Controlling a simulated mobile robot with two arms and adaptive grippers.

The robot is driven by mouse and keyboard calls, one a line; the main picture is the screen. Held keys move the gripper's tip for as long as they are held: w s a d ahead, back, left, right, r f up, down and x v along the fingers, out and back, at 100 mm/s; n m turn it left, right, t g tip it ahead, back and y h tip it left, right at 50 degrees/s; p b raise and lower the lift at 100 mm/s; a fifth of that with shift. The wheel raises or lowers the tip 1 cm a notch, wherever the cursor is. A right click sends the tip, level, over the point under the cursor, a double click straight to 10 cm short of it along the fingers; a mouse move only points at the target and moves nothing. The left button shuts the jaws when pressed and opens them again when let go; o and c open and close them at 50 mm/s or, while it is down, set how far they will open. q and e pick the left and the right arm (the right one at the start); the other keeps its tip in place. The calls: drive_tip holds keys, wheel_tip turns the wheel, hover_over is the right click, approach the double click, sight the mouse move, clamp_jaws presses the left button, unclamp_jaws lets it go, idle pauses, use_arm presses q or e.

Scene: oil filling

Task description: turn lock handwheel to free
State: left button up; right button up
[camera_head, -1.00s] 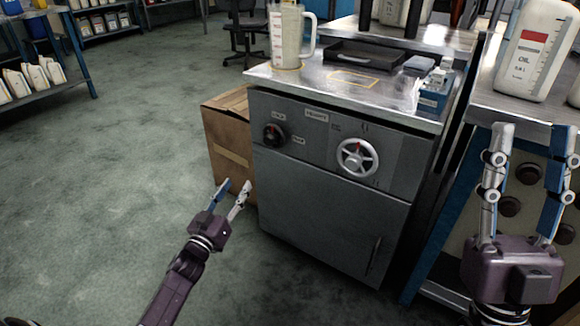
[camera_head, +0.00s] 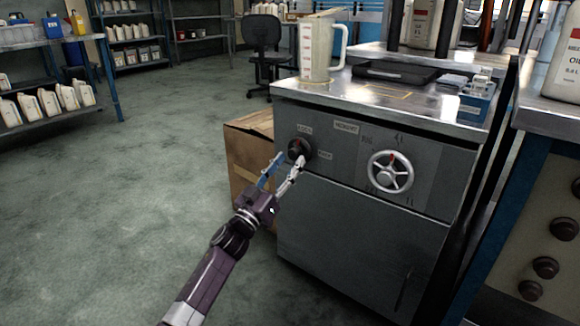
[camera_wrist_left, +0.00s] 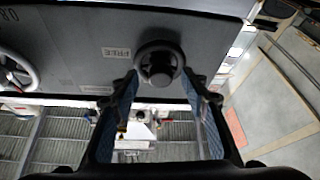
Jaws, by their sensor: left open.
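The lock handwheel is a small black knob (camera_head: 299,149) with a red mark, on the upper left of the grey cabinet's front panel. Small labels sit above it and to its right. In the left wrist view the black handwheel (camera_wrist_left: 159,64) shows large, beside a label reading FREE (camera_wrist_left: 116,52). My left gripper (camera_head: 289,159) is open, its fingertips just in front of and below the handwheel. In the left wrist view its two fingers (camera_wrist_left: 163,82) reach up to either side of the handwheel's edge; I cannot tell whether they touch it. My right gripper is out of view.
A silver spoked handwheel (camera_head: 390,172) is right of the black one on the same panel. A measuring jug (camera_head: 318,52), a black tray (camera_head: 396,72) and a blue box (camera_head: 475,104) stand on the cabinet top. A cardboard box (camera_head: 249,160) stands left of the cabinet. The floor at left is clear.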

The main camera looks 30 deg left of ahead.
use_arm(q)
drive_tip(key=shift+w+r, duration=0.25)
drive_tip(key=shift+w, duration=0.3)
clamp_jaws()
